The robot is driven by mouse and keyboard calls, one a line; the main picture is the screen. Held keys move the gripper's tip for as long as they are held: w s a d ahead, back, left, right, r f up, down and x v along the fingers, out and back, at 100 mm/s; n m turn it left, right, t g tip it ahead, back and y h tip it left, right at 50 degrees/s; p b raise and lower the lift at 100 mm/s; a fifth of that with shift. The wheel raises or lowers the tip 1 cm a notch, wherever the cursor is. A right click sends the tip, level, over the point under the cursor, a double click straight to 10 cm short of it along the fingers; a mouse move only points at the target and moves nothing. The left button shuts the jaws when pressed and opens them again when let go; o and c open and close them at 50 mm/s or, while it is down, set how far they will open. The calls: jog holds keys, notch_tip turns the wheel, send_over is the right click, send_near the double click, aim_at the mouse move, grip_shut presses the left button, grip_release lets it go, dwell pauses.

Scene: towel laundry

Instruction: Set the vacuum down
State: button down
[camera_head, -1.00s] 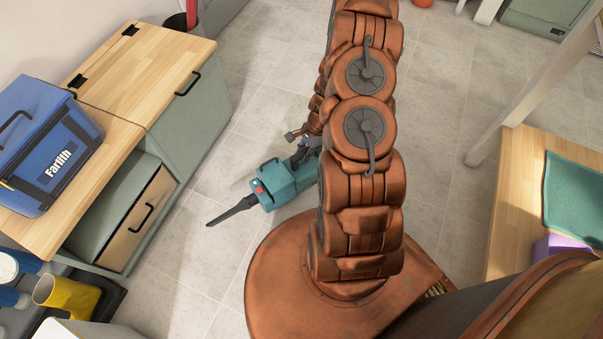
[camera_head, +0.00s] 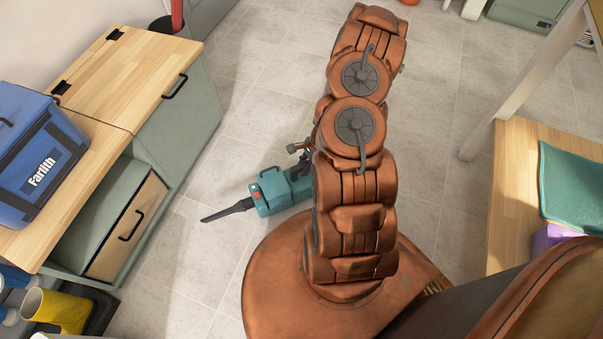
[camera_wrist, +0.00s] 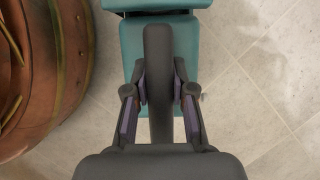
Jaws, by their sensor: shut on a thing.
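The vacuum is a teal handheld one (camera_head: 277,190) with a dark pointed nozzle and a small red spot. In the head view it shows left of my copper arm, which hides its right end. In the wrist view its teal body (camera_wrist: 130,40) lies below a dark handle (camera_wrist: 158,80). My gripper (camera_wrist: 160,88) has both fingers closed on that handle, one on each side. In the head view my gripper is mostly hidden behind my arm. I cannot tell whether the vacuum touches the floor.
A wooden-topped cabinet (camera_head: 135,75) with a blue bag (camera_head: 38,155) on it stands at left. A wooden bench (camera_head: 505,205) with a teal cloth (camera_head: 575,185) is at right. Tiled floor (camera_head: 262,110) is clear beyond the vacuum.

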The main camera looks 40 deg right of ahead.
jog(key=w+d+f+b, duration=0.1)
jog(key=w+d+b, duration=0.1)
jog(key=w+d, duration=0.6)
jog(key=shift+w+d, duration=0.2)
jog(key=shift+d, duration=0.2)
notch_tip(320, 180, down, 4)
jog(key=shift+w+r+b, duration=0.1)
jog(key=shift+r+b, duration=0.15)
jog(key=shift+b, duration=0.65)
jog(key=c, duration=1)
grip_release()
jog(key=shift+f, duration=0.1)
